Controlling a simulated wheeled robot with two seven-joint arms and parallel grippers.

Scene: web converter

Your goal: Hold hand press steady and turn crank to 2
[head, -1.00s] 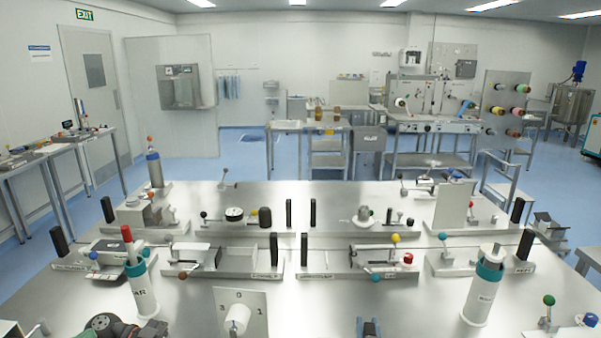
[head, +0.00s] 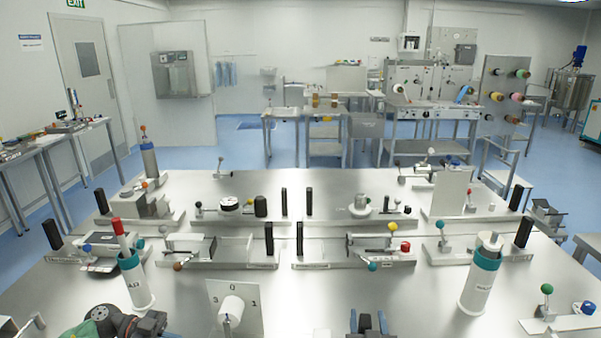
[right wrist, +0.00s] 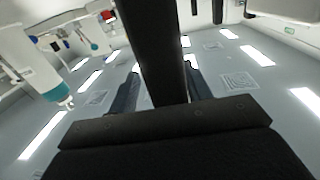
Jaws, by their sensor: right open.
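A white upright plate (head: 250,291) marked 3, 0 and 1 stands at the front of the steel table in the head view. A white cylinder (head: 231,308) sticks out from it towards me, with a small dark part at its front low end; this looks like the press with the crank. Its lower part is cut off, and no 2 shows. My right gripper (head: 368,324) is open and empty at the bottom edge, right of the plate and apart from it. Its blue-grey fingers also show in the right wrist view (right wrist: 164,95). My left arm is at the lower left; its jaws are unclear.
A white cylinder with a teal collar (head: 478,287) stands right of my right gripper, and a similar one with a red top (head: 139,287) is at left. Several small fixtures with black posts line the table (head: 330,285) behind. Bare steel lies between plate and right cylinder.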

